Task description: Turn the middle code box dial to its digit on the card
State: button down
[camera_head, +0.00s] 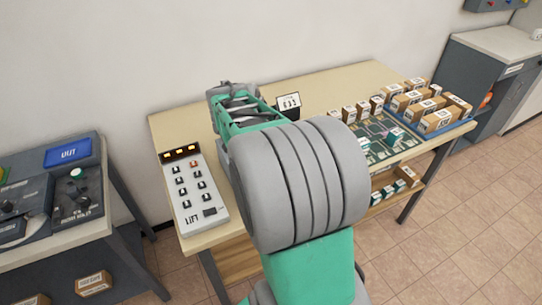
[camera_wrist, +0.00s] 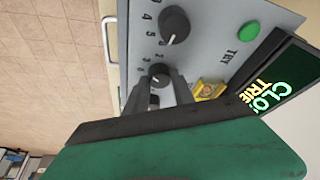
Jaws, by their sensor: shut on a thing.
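The code box (camera_wrist: 215,45) shows in the wrist view as a grey panel with black dials and printed digits. One dial (camera_wrist: 174,25) is free near the top. My gripper (camera_wrist: 165,84) is shut on a second dial (camera_wrist: 158,70), with its fingers on either side of the knob. The pointer of that dial is not clear. Any dial beyond it is hidden by my gripper. A green button (camera_wrist: 250,31) marked TRY sits to the right. The white card (camera_head: 289,102) stands on the table in the head view; its digits are too small to read surely. My arm hides the code box there.
A dark display (camera_wrist: 280,80) with green and yellow letters is beside the panel. A LIFT keypad (camera_head: 195,188) lies left of my arm on the wooden table (camera_head: 345,82). Boxes in a blue tray (camera_head: 440,130) stand at the right.

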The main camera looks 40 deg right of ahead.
jog(key=shift+m, duration=0.6)
jog(key=shift+g, duration=0.3)
jog(key=c, duration=1.1)
grip_release()
jog(key=v, duration=0.7)
jog(key=shift+a+r, duration=0.15)
jog(key=shift+r, duration=0.2)
